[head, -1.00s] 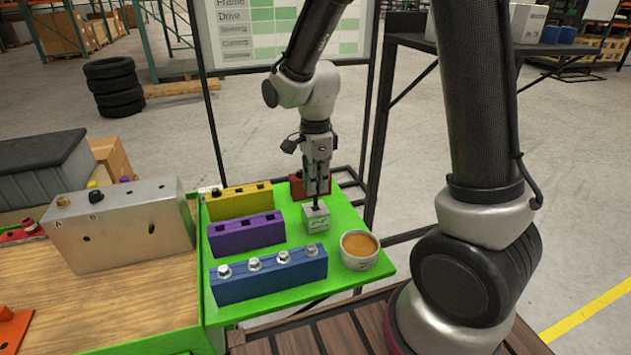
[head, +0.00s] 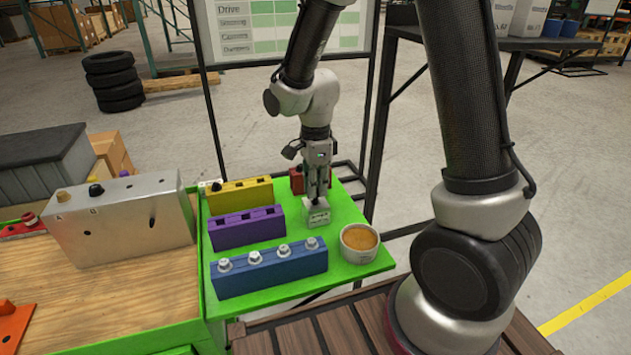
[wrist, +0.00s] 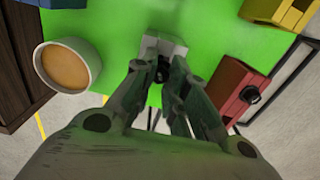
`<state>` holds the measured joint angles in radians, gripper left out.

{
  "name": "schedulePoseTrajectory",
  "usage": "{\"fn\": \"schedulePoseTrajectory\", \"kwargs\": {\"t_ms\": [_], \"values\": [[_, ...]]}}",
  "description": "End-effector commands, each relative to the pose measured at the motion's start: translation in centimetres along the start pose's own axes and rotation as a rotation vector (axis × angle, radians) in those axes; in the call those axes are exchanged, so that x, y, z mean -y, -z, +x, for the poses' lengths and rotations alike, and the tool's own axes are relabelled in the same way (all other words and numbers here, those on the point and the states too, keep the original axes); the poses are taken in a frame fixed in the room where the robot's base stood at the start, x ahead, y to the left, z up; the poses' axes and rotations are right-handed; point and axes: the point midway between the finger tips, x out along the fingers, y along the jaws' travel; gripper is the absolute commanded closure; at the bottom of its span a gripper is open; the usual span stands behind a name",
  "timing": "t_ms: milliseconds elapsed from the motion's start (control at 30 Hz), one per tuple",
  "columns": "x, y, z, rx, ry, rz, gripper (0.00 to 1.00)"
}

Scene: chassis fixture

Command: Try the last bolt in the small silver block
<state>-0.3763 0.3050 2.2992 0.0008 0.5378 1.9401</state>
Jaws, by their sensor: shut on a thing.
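The small silver block (head: 318,217) stands on the green board, right of the purple block and behind the bowl. My gripper (head: 319,197) points straight down over it, its fingertips very close to the block's top. In the wrist view the gripper (wrist: 170,78) is shut on a dark bolt (wrist: 162,73), whose end shows against the silver block (wrist: 160,46). The bolt's lower end meets the block's top or is inside it; I cannot tell how deep. The fingers hide most of the bolt.
The blue block (head: 270,273) carries several silver bolts. The purple block (head: 247,230) and yellow block (head: 240,197) have openings; a dark bolt stands in the yellow one. A red block (head: 297,180) is behind my gripper. A bowl (head: 359,244) with orange-brown contents sits front right.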

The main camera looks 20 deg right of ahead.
Motion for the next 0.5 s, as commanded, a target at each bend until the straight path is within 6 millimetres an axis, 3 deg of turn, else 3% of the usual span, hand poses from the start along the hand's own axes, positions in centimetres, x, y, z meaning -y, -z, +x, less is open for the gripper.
{"fn": "schedulePoseTrajectory", "kwargs": {"t_ms": [500], "values": [[-0.1,0.0,2.1,-0.001,-0.002,0.0,1.0]]}}
